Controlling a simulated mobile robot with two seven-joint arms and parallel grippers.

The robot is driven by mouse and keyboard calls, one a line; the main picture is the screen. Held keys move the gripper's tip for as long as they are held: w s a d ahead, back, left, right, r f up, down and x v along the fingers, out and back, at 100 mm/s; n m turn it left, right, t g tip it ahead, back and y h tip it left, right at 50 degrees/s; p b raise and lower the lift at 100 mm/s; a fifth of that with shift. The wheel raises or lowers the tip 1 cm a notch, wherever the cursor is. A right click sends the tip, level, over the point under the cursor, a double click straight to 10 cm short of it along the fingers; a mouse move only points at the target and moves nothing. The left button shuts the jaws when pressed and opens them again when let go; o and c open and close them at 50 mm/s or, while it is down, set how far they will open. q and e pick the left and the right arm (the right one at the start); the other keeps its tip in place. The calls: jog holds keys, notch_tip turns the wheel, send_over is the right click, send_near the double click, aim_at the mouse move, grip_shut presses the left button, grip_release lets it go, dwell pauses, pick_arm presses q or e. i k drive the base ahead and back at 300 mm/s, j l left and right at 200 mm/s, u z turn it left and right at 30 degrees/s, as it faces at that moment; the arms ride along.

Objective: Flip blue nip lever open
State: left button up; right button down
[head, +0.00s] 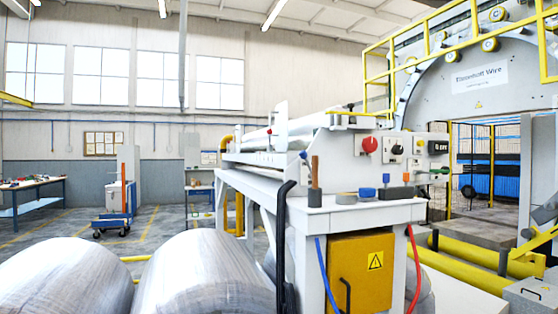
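A small blue knob (303,155) shows at the near end of the white roller machine (300,140), just above its ledge. It looks like the blue nip lever, but it is too small to tell whether it is open or closed. A second blue piece (386,178) stands on the ledge to the right, beside dark blocks. Neither of my grippers shows in the head view, and nothing is seen touching the blue knob.
Large wrapped coils (205,275) fill the front left. The machine's ledge holds a brown-handled tool (315,175) and a tape roll (346,198). A red button (370,145) sits on the control panel. A yellow cabinet (361,270) is below. Yellow rails and a large ring stand right.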

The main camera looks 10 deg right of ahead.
aim_at(302, 155)
jog(key=i+j+u, duration=0.15)
jog(key=i+j, duration=1)
